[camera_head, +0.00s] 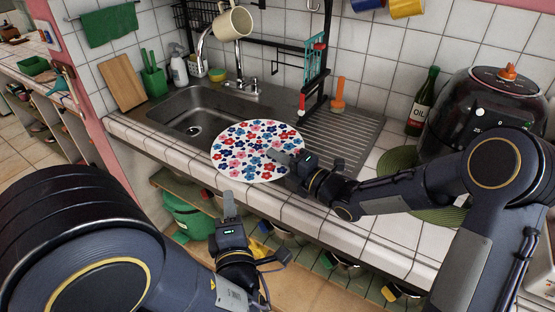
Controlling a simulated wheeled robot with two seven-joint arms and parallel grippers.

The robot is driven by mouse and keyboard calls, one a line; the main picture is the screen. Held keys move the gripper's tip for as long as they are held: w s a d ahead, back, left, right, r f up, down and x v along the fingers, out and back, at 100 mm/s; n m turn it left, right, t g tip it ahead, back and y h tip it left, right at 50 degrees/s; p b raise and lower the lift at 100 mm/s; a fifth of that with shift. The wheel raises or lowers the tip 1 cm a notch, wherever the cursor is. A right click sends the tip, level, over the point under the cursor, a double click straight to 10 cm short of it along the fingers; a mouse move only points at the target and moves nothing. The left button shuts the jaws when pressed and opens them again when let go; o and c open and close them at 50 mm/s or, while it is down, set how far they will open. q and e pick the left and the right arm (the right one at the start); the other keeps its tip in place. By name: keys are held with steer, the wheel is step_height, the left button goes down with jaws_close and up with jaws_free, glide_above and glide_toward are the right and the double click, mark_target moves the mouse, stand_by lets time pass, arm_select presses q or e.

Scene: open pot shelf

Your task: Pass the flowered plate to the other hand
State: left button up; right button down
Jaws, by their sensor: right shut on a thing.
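The flowered plate (246,150) is white with red, pink and blue flowers. It is over the front edge of the counter by the sink, face toward me. My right gripper (279,157) reaches in from the right and is shut on the plate's right side. One finger lies across its face; the other is hidden behind it. My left gripper (229,205) is below the plate, in front of the counter, with its finger pointing up toward the lower rim. It seems apart from the plate. Its fingers overlap in this view, so its opening does not show.
The sink (190,113) is behind the plate, with a ribbed drainboard (345,140) to its right. An oil bottle (421,102) and a dark appliance (480,105) stand at the right. Pots and a green bin (188,212) sit on the open shelf below the tiled counter edge.

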arm_select(q)
steer(key=s+a+f+n+g+y, duration=0.2)
steer(key=s+a+n+g, duration=0.15)
steer(key=a+n, duration=0.4)
steer(key=s+a+f+n+g+y, duration=0.1)
steer(key=s+a+n+g+y, duration=0.15)
steer(key=a+n+g, duration=0.45)
steer(key=s+a+f+n+g+y, duration=0.2)
steer(key=a+n, duration=0.4)
steer(key=n, duration=0.2)
steer(key=s+a+f+n+g+h, duration=0.2)
steer(key=s+f+n+g+h, duration=0.15)
steer(key=s+n, duration=0.55)
steer(key=d+r+n+t+h, duration=0.1)
steer(key=d+r+n+h, duration=0.2)
steer(key=n, duration=0.8)
steer(key=d+r+n+t+h, duration=0.2)
steer(key=d+r+n+h, duration=0.2)
steer(key=n, duration=0.7)
steer(key=shift+s+d+h, duration=0.3)
steer(key=shift+d+h, duration=0.1)
steer(key=shift+h, duration=0.5)
